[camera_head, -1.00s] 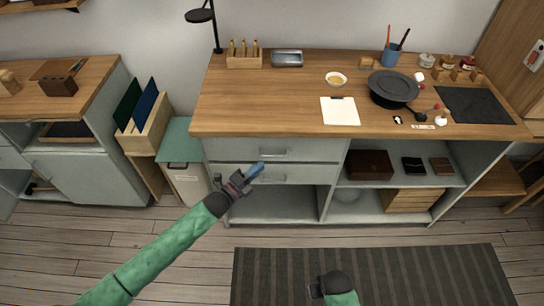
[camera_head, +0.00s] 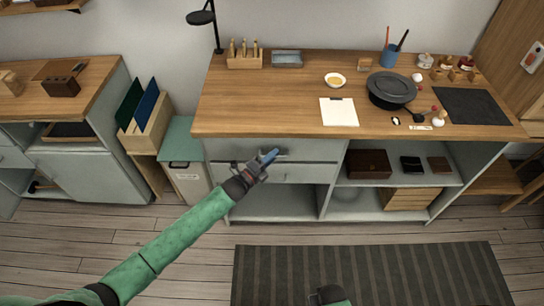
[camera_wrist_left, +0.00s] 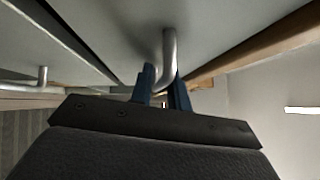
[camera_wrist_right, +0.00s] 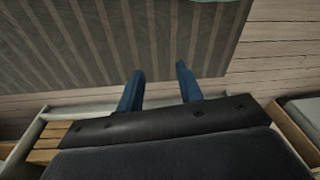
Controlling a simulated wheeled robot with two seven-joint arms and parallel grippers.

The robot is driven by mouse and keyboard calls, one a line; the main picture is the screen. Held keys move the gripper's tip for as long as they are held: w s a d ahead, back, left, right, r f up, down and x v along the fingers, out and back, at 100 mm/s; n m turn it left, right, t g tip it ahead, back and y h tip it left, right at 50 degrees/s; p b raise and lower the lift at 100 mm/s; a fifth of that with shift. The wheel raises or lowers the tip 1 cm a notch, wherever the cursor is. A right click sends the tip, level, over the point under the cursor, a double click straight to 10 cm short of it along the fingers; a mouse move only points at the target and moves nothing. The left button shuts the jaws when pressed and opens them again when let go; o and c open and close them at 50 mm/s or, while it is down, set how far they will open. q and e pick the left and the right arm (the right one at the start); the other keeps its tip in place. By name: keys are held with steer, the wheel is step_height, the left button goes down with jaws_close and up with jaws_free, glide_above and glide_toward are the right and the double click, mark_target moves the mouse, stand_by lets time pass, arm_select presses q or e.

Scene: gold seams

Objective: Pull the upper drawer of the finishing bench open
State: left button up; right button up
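The finishing bench (camera_head: 300,128) has two grey drawers on its left side. The upper drawer (camera_head: 320,150) sits flush, and its bar handle (camera_head: 280,152) is partly covered by my left gripper (camera_head: 270,156). In the left wrist view the blue fingers of the left gripper (camera_wrist_left: 163,85) are at the bent end of the metal handle (camera_wrist_left: 169,55), close on either side of it; whether they press on it I cannot tell. The lower drawer (camera_head: 310,173) is also shut. My right gripper (camera_wrist_right: 160,83) is open and empty above the floor mat.
Open shelves (camera_head: 400,178) lie right of the drawers. A bin (camera_head: 187,180) stands to their left. A striped mat (camera_head: 370,275) covers the floor in front.

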arm_select(q)
jaws_close()
